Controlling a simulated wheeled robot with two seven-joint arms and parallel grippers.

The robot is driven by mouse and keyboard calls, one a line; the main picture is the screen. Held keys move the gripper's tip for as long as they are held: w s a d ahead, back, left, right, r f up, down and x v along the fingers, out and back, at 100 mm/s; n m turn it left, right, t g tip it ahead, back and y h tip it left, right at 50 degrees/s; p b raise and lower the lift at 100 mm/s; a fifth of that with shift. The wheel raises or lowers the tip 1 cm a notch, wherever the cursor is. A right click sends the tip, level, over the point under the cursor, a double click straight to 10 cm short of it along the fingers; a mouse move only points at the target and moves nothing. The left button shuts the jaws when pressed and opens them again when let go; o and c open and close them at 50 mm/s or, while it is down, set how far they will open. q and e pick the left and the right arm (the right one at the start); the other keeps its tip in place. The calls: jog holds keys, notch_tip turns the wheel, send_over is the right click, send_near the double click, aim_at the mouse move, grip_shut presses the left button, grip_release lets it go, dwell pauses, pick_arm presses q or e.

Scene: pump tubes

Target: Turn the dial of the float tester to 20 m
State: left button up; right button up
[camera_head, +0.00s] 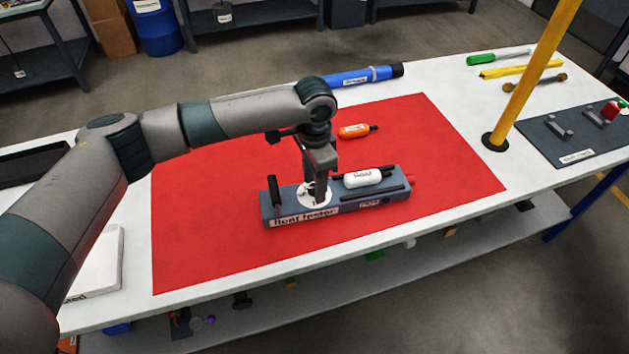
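The float tester (345,212) is a long grey-blue box with a "float tester" label, lying on the red mat (215,245). Its white round dial (303,197) is near the left end; the scale marks are too small to read. My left gripper (317,198) points straight down over the dial, with its fingertips at the dial's middle. The fingers hide the knob, and I cannot tell whether they are closed on it. A white labelled float (363,177) lies on the right half of the tester, beside black rails. My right gripper is out of view.
An orange float (354,131) lies on the mat behind the tester. A blue tube (358,77) lies at the table's back edge. A yellow pole (535,75) stands at the right, near a dark plate (575,140). The mat's front and right are clear.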

pick_arm(q)
jog(key=c, duration=0.9)
jog(key=shift+c, duration=0.2)
